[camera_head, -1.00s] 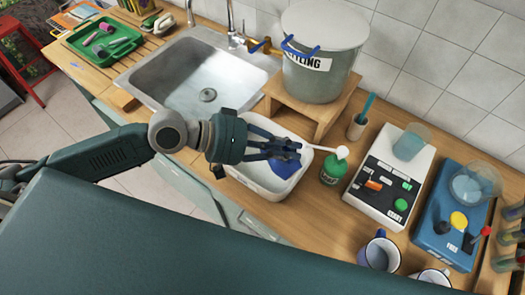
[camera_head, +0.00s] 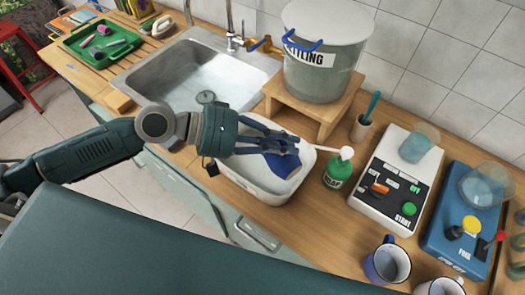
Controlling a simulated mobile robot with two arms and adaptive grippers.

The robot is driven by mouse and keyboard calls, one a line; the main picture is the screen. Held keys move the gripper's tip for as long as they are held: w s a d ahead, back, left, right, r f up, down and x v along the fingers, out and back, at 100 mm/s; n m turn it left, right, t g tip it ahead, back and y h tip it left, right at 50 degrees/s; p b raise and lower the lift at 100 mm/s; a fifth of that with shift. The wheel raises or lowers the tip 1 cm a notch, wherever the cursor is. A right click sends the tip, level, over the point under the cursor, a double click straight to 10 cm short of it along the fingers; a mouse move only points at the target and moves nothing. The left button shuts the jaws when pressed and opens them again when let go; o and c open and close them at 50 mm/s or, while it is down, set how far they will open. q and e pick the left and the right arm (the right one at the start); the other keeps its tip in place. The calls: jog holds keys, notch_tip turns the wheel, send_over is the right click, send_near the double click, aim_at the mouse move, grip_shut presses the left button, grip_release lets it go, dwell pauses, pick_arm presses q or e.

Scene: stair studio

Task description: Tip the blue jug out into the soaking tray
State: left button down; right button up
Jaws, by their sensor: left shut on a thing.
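The blue jug (camera_head: 284,164) is in the head view, over the white soaking tray (camera_head: 251,176) and apparently tilted. My left gripper (camera_head: 289,141) comes in from the left and is shut on the jug, with its dark fingers at the jug's upper side. The fingers hide part of the jug, and I cannot see its mouth clearly or whether anything runs out. The tray stands on the wooden counter, partly covered by the jug and gripper. My right gripper is not in view.
A green bottle with a white pump (camera_head: 338,168) stands close to the tray's right. Behind the tray, a settling bucket (camera_head: 318,80) sits on a wooden stand (camera_head: 322,118). The sink (camera_head: 180,75) is left of it. A control box (camera_head: 390,190) and mugs (camera_head: 388,262) stand to the right.

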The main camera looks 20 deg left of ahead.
pick_arm(q)
jog(key=shift+w+a+r+n+h+b, duration=0.45)
jog(key=shift+a+h+b, duration=0.25)
jog(key=shift+b, duration=1.6)
jog(key=shift+w+a+n+h+b, duration=0.15)
jog(key=shift+a+n+h+b, duration=0.15)
jog(key=shift+b, duration=0.5)
jog(key=shift+w+a+r+n+h+b, duration=0.25)
jog(key=shift+a+r+h+b, duration=0.1)
jog(key=shift+b, duration=0.25)
